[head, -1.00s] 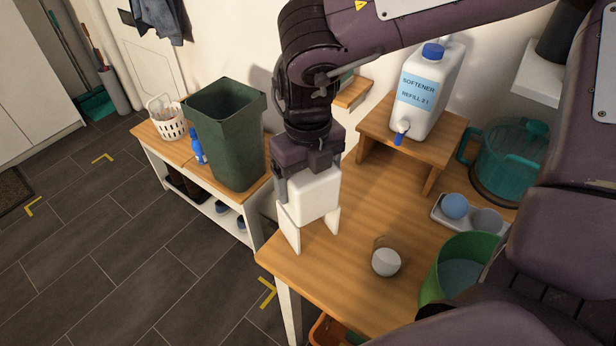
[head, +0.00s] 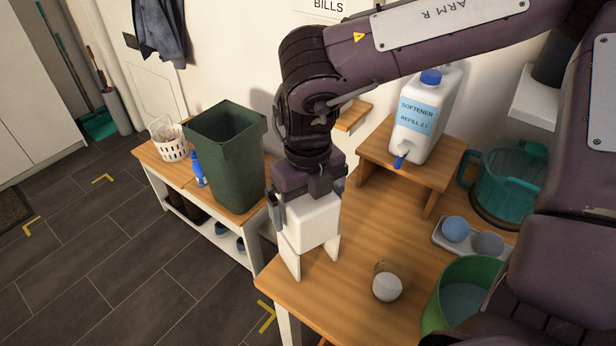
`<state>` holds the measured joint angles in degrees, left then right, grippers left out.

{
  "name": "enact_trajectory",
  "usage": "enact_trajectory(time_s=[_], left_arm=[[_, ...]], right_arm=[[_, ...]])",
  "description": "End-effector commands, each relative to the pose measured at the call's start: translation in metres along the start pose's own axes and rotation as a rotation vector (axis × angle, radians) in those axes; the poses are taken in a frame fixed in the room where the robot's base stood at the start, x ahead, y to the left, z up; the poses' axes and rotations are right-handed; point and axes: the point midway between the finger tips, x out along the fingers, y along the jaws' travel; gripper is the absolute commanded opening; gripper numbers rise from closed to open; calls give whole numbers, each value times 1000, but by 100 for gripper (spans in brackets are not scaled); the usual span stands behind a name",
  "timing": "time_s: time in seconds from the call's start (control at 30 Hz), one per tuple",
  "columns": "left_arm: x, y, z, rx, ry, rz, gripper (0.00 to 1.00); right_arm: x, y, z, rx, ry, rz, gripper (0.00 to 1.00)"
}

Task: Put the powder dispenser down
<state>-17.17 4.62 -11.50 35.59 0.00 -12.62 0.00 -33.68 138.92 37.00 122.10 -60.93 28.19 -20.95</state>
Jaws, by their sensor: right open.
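A small clear container with white contents (head: 387,287), which looks like the powder dispenser, stands on the wooden table (head: 345,308) near its front. My right gripper (head: 311,262) points down over the table's left end, to the left of the container and apart from it. Its two white fingers are spread, with nothing seen between them. My left gripper is not in view.
A softener jug (head: 425,115) stands on a wooden riser (head: 440,170). A teal lidded pot (head: 505,180), a tray with a blue ball (head: 455,229) and a green bucket (head: 440,310) are to the right. A dark green bin (head: 228,160) stands on the left bench.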

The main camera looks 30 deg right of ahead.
Motion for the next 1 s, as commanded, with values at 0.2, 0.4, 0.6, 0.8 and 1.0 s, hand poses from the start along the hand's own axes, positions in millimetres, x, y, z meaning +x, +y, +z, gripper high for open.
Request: enact_trajectory(time_s=[0.2, 0.4, 0.6, 0.8, 1.0], left_arm=[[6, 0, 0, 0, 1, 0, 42], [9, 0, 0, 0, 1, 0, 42], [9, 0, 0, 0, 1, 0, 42], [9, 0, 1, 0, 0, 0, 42], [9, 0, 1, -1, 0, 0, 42]], right_arm=[[-45, 0, 2, 0, -12, -1, 100], [-86, 0, 1, 1, -9, -1, 100], [-110, 0, 1, 0, -5, -1, 100], [-115, 0, 0, 0, -2, 0, 100], [-114, 0, 0, 0, -2, 1, 100]])
